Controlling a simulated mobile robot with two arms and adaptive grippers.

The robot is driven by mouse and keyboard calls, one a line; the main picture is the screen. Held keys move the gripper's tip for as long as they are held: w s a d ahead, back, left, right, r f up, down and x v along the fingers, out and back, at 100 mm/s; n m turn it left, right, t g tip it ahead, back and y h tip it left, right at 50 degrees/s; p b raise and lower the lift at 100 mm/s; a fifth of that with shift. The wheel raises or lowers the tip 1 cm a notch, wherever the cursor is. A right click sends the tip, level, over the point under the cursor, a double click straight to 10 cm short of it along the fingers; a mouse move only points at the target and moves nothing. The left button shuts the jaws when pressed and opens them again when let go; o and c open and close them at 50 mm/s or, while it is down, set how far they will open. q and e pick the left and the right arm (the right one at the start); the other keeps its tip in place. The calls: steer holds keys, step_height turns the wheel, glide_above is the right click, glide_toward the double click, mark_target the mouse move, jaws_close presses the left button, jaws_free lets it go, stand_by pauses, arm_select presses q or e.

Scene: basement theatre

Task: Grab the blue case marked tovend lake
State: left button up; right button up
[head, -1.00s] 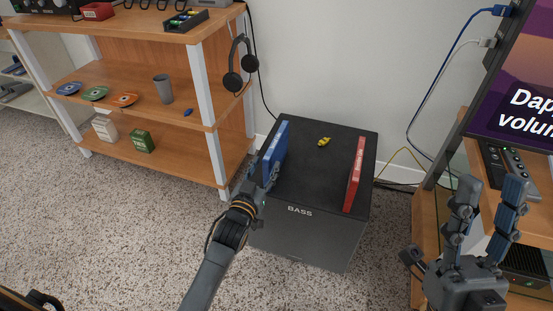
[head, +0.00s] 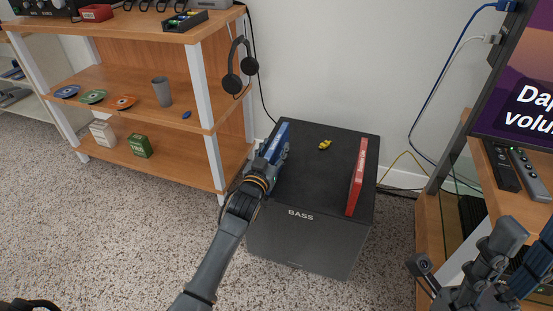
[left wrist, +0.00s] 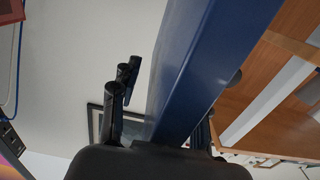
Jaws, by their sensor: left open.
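The blue case (head: 280,135) stands upright on its edge at the left side of the black bass speaker's top; the lettering on it is not readable. My left gripper (head: 270,160) is at the near end of the blue case, partly covering it. In the left wrist view the blue case (left wrist: 205,65) runs between the fingers, with one dark finger visible on its left side and the other mostly hidden behind it. The left jaws are open around the case. My right gripper (head: 515,255) is at the lower right, away from the case, its fingers spread and empty.
The black speaker (head: 310,240) also bears a red case (head: 357,178) standing upright at right and a small yellow toy (head: 325,145). A wooden shelf (head: 180,170) with headphones (head: 240,68) stands close at left. A TV stand (head: 430,240) is at right.

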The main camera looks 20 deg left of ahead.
arm_select(q)
jaws_close()
steer(key=shift+r, duration=0.1)
